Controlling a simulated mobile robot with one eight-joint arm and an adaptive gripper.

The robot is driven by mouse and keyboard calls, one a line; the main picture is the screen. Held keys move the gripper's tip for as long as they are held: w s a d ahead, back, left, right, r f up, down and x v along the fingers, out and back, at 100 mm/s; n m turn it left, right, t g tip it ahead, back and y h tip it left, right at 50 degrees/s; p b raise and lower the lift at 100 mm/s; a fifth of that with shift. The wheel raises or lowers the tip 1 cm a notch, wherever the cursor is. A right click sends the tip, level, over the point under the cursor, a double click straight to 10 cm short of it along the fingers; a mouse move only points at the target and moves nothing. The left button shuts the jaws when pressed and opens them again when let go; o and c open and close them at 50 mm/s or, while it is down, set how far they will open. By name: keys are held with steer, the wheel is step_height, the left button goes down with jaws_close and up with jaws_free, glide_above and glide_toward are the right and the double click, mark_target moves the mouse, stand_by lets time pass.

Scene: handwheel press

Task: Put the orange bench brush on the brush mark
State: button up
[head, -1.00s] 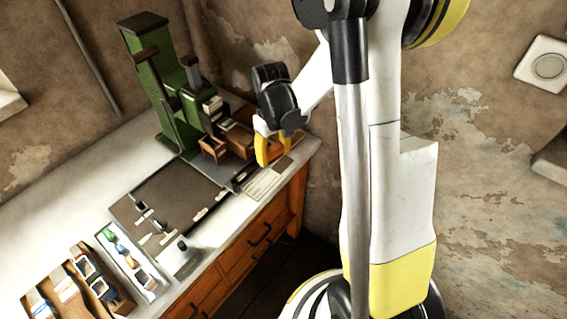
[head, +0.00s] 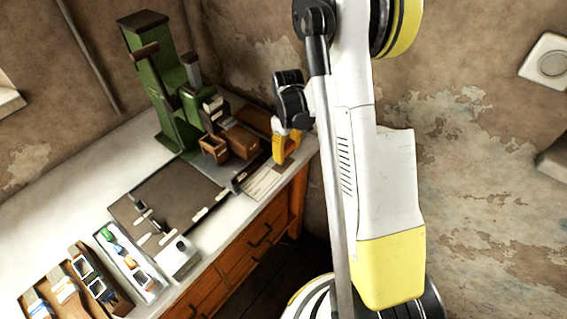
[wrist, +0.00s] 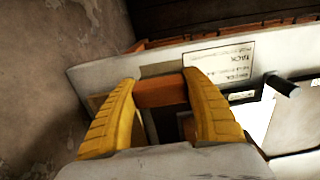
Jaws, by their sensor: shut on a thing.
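My gripper (head: 285,154) is over the right end of the bench, its yellow fingers pointing down. In the wrist view the two fingers (wrist: 160,88) are shut on an orange-brown block (wrist: 160,92), which I take to be the bench brush. Its lower part is hidden, and I cannot tell whether it touches the bench. A flat brown patch (wrist: 95,103) shows on the bench beside and behind the block; it may be the brush mark, but this is unclear. A printed white card (wrist: 218,62) lies beside it.
The green press (head: 160,85) stands at the back of the bench, with small brown boxes (head: 240,140) beside it. A dark mat (head: 165,195) lies mid-bench. A tray of small parts (head: 130,262) is at front left. A dark rod (wrist: 280,84) juts near my right finger.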

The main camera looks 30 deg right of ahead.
mark_target(284, 165)
steer(key=shift+w+a+f, duration=0.35)
steer(key=shift+a+f, duration=0.05)
step_height(284, 165, down, 4)
steer(key=shift+b, duration=0.95)
steer(key=shift+r, duration=0.15)
steer(key=o, duration=0.9)
steer(key=shift+f, duration=0.25)
steer(key=o, duration=0.4)
steer(key=shift+r, duration=0.1)
